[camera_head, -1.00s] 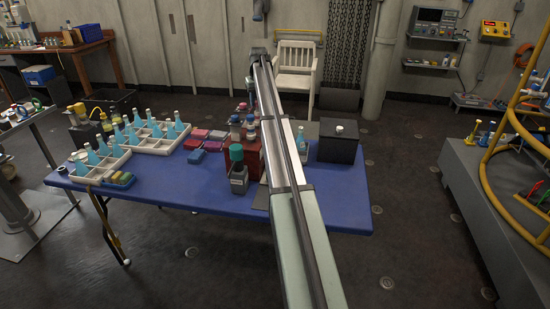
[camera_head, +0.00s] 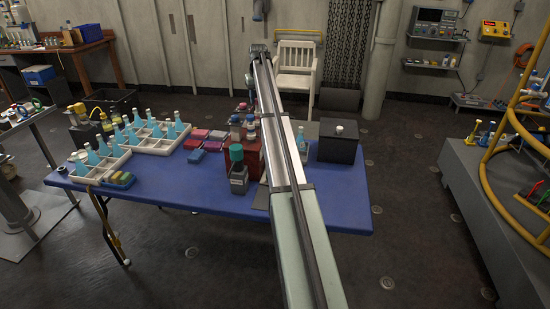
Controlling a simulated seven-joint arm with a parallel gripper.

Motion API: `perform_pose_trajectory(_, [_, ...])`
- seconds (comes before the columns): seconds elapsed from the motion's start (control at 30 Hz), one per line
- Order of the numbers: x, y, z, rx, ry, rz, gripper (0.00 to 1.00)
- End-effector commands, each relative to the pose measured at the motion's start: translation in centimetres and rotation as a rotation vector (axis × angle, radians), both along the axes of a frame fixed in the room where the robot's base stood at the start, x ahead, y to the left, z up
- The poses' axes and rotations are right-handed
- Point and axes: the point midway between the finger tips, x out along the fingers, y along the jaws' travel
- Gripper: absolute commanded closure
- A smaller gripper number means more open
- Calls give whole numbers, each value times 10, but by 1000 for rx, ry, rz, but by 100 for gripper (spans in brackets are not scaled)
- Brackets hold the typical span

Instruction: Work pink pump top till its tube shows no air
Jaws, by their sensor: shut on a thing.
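My arm reaches away over the blue table, and its far end stands above the table's back part. My gripper (camera_head: 250,82) shows only as a small grey piece left of the arm, mostly hidden by it. A small pinkish top (camera_head: 242,107) shows just below, behind the bottles in the red rack; my gripper appears shut on it. The pump's body and its tube are hidden by the arm and the bottles, so I cannot tell whether air shows in the tube.
On the blue table (camera_head: 190,193), a dark bottle with a teal cap (camera_head: 237,153) stands left of my arm, by the red rack (camera_head: 253,158). A black box (camera_head: 338,147) stands right. White trays (camera_head: 106,166) with blue bottles stand left. The table's front left is clear.

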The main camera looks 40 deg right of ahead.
Motion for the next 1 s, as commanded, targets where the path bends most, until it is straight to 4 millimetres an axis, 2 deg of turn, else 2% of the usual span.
perform_pose_trajectory(1.0, [0, 0, -16, 0, -1, 0, 84])
